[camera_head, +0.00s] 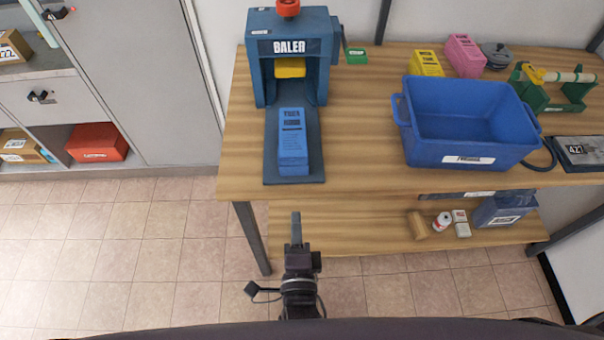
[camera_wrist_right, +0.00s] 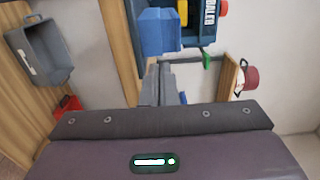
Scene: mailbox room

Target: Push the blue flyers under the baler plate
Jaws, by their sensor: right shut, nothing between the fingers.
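The blue flyers (camera_head: 292,140) form an upright-edged stack on the dark base tray (camera_head: 315,165) of the blue baler (camera_head: 256,75). The stack lies in front of the baler's opening. The yellow baler plate (camera_head: 290,68) is raised inside the frame, behind the flyers. My right gripper (camera_head: 296,216) is shut and empty, in front of the table edge and apart from the flyers, roughly in line with them. In the right wrist view the flyers (camera_wrist_right: 160,32) show just beyond the fingertips (camera_wrist_right: 160,68). My left gripper is not in view.
A blue tub (camera_head: 465,150) stands to the right on the wooden table (camera_head: 370,130). Behind it are a yellow stack (camera_head: 426,63) and a pink stack (camera_head: 465,56). A green tape holder (camera_head: 552,90) is farther right. A lower shelf (camera_head: 370,235) holds small items.

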